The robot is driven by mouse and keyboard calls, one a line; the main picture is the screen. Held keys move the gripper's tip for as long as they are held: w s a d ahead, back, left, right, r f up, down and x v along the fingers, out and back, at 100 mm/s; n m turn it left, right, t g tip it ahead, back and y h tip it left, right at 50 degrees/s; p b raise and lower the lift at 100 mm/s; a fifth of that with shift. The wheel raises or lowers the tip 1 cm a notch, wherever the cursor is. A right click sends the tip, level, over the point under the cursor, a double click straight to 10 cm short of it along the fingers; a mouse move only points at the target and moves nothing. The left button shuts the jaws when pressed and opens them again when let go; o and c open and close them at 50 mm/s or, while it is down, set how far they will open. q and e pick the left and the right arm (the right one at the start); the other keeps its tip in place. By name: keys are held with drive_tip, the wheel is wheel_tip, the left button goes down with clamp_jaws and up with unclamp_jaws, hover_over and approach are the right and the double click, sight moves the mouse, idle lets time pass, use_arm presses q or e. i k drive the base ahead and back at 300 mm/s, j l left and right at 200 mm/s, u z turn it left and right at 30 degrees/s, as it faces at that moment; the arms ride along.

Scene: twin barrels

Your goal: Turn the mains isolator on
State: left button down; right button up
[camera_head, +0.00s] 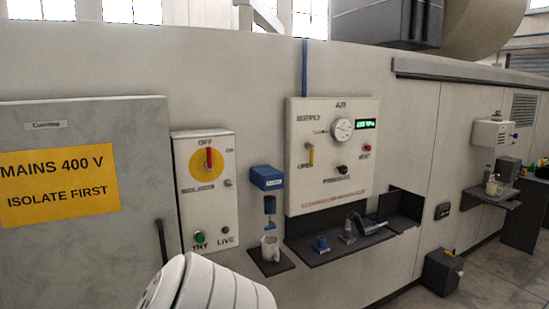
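Below the disc are a green TRY button (199,237) and a small lamp marked LIVE (224,232), which looks dark. Neither of my grippers is in view. A white ribbed part of one of my arms stands at the bottom, below the isolator panel, with no fingers showing.
A grey cabinet door (70,260) with a yellow "MAINS 400 V ISOLATE FIRST" sign (58,187) is left of the panel. To its right are a blue dispenser (267,178) above a small shelf with a cup (270,248), and an AIR supply panel (330,182) with a gauge.

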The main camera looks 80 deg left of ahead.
sight(208, 166)
drive_tip(key=u, duration=2.95)
